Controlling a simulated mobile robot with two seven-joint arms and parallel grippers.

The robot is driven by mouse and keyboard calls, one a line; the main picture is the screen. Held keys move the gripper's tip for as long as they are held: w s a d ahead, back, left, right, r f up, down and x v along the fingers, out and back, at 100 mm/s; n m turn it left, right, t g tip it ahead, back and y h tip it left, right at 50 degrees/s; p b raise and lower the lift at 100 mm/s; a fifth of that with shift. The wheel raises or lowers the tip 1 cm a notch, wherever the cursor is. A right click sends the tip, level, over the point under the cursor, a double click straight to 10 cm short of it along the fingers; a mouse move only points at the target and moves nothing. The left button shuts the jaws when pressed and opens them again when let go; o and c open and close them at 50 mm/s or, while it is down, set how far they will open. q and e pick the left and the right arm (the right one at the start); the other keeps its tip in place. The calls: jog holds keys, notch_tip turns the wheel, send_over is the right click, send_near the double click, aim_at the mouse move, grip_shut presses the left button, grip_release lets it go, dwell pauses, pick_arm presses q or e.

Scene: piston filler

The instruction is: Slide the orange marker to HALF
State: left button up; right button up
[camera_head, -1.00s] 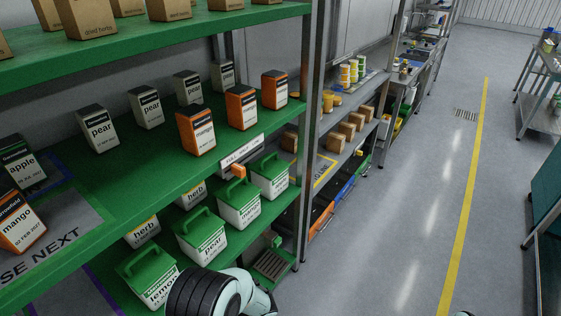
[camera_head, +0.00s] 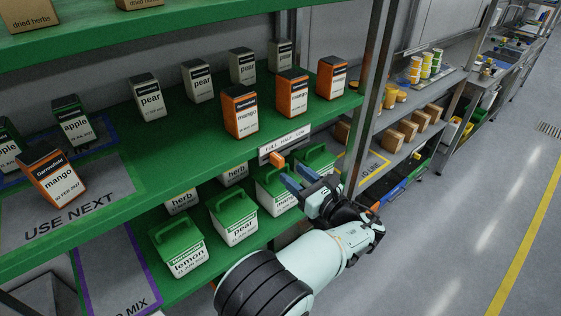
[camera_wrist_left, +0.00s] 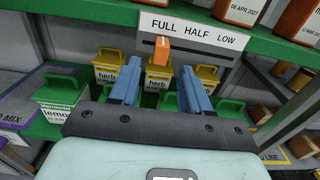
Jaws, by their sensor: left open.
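The orange marker (camera_head: 277,158) sits at the white FULL HALF LOW label strip (camera_head: 284,145) on the front edge of the green shelf. In the left wrist view the marker (camera_wrist_left: 162,50) is below the word FULL on the strip (camera_wrist_left: 187,30), left of HALF. My left gripper (camera_head: 299,179) is open with blue fingers, just in front of and below the strip. In the wrist view its fingers (camera_wrist_left: 158,68) point at the shelf edge, one on each side of the marker in the picture. I see no contact with the marker. My right gripper is not in view.
Orange mango boxes (camera_head: 240,112) and grey pear boxes (camera_head: 148,97) stand on the green shelf (camera_head: 190,140) above. Green-lidded tubs (camera_head: 233,216) stand on the shelf below, close to my left arm. A metal post (camera_head: 367,100) rises right of the strip. The aisle floor (camera_head: 470,210) is clear.

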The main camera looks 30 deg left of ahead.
aim_at(282, 164)
pick_arm(q)
jog(key=x, duration=0.7)
jog(key=shift+w, duration=0.1)
grip_shut()
